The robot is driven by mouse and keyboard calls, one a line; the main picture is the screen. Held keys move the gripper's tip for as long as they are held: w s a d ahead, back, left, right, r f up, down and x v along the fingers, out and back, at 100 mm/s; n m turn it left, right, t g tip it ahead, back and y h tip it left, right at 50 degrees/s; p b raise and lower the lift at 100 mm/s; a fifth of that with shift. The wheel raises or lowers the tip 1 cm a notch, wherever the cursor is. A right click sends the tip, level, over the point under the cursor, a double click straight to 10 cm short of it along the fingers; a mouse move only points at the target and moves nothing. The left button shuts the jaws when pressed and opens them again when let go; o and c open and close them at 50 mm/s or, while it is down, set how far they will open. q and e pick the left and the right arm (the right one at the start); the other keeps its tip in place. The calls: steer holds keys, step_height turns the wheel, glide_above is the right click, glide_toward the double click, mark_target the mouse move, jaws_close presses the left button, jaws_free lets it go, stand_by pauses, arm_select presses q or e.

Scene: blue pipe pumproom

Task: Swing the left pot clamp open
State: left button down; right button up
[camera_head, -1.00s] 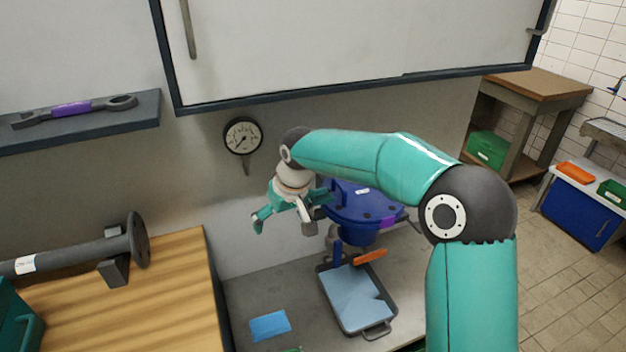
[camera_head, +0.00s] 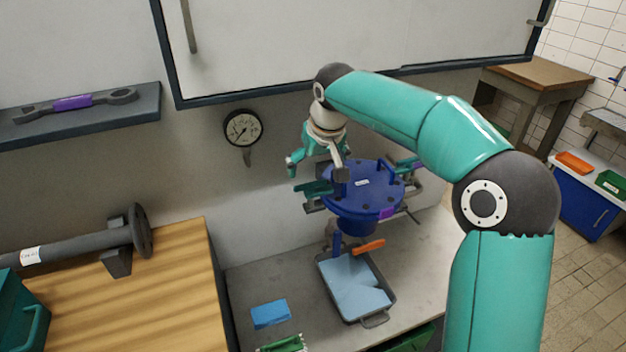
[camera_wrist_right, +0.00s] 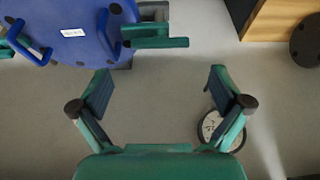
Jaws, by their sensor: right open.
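The pot is a blue vessel with a round blue lid (camera_head: 362,190) in the head view; the lid also shows in the wrist view (camera_wrist_right: 75,25). The left pot clamp (camera_head: 316,190) is a dark green piece at the lid's left edge. In the wrist view the clamp (camera_wrist_right: 160,42) lies at the rim, beyond my fingertips. My right gripper (camera_head: 316,168) is open and empty, above and beside the left clamp. Its two fingers spread wide in the wrist view (camera_wrist_right: 161,80), apart from the clamp. A second green clamp (camera_head: 408,164) is on the lid's right side.
A grey tray (camera_head: 379,318) with blue cloth and an orange-handled tool (camera_head: 369,246) lies below the pot. A wall gauge (camera_head: 243,129) is left of my gripper. A wooden bench (camera_head: 150,300) with a dark flanged pipe (camera_head: 75,246) is at left. A wall cabinet (camera_head: 330,45) hangs above.

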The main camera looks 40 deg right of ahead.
mark_target(311, 184)
steer(key=x, duration=0.6)
steer(key=shift+w+f+p, duration=0.2)
steer(key=shift+f+p, duration=0.1)
